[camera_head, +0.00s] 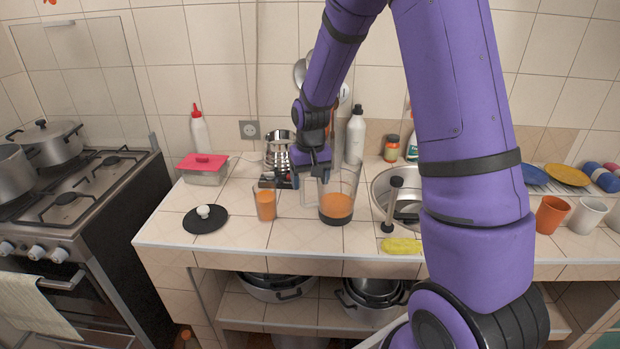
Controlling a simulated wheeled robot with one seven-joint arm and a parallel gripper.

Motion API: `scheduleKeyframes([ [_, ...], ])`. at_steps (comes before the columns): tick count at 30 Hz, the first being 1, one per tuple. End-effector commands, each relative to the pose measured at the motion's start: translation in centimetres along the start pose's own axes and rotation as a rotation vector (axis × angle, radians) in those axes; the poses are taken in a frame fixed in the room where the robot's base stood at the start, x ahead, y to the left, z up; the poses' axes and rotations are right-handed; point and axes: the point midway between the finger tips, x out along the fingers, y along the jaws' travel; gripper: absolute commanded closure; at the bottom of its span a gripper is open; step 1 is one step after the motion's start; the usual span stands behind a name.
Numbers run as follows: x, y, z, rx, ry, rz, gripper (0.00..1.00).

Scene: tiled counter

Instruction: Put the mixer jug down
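The mixer jug (337,207) is clear with a dark base and holds orange liquid. It appears upright at the counter's middle, left of the sink; I cannot tell whether its base touches the tiles. My gripper (318,170) points down at the jug's upper left, by its handle (307,192). The fingers are small and dark here, so whether they close on the handle does not show. The silver ribbed mixer base (278,152) stands behind and to the left, partly hidden by my gripper.
A glass of orange liquid (265,204) stands left of the jug. A black lid with a white knob (205,219) lies farther left. The sink (381,187), its tap (393,204) and a yellow sponge (402,246) are to the right. Bare tiles lie in front of the jug.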

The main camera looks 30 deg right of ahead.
Motion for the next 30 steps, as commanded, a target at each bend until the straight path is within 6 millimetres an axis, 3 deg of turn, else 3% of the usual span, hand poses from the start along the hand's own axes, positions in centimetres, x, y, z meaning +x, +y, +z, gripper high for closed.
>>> scheduleKeyframes([
  [10,-0.2,0.0,0.0,0.000,0.001,0.000,0.14],
  [14,-1.1,0.0,-0.1,0.000,0.004,0.000,0.14],
  [30,-10.7,0.0,-0.1,0.000,0.004,0.000,0.14],
])
